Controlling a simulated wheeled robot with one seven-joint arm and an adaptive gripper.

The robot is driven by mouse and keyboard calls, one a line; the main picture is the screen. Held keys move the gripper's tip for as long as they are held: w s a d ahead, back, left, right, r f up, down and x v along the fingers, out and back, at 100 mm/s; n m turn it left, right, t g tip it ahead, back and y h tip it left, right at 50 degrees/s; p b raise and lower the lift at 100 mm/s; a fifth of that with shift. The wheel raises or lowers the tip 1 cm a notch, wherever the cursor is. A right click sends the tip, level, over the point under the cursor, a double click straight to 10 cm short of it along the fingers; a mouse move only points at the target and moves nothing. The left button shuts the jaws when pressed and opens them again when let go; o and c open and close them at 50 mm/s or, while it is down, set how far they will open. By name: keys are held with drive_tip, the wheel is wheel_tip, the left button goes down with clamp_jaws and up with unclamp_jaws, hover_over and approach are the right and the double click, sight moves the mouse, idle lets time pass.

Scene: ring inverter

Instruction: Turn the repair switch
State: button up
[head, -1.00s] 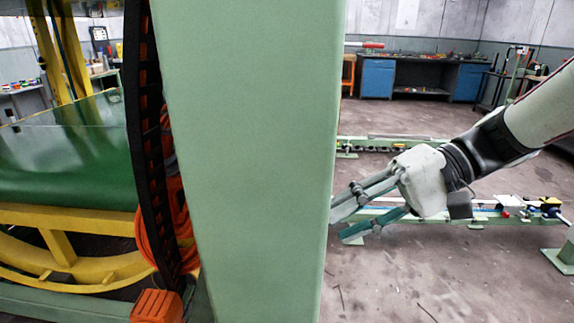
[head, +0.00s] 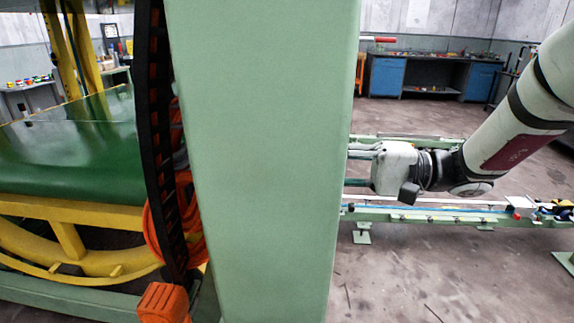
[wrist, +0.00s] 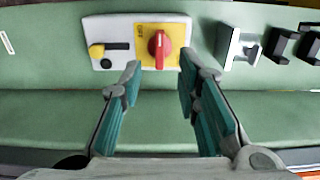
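The repair switch (wrist: 159,48) is a red rotary knob on a yellow plate, mounted on a light panel on a green surface. It shows in the wrist view at top centre, with the knob's grip upright. My gripper (wrist: 157,72) is open, its two teal-padded fingers pointing at the switch with the knob between their tips in the picture. I cannot tell whether they touch it. In the head view my gripper (head: 358,168) is at the right edge of the green column, its fingertips hidden behind it. The switch is not visible there.
A yellow knob with a black bar (wrist: 108,48) sits left of the switch. A white bracket (wrist: 240,46) and black brackets (wrist: 281,45) stand to its right. The wide green column (head: 262,160) blocks the middle of the head view. Open floor (head: 450,270) lies at lower right.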

drive_tip(key=a, duration=0.6)
drive_tip(key=shift+a, duration=0.35)
drive_tip(key=shift+w, duration=0.1)
clamp_jaws()
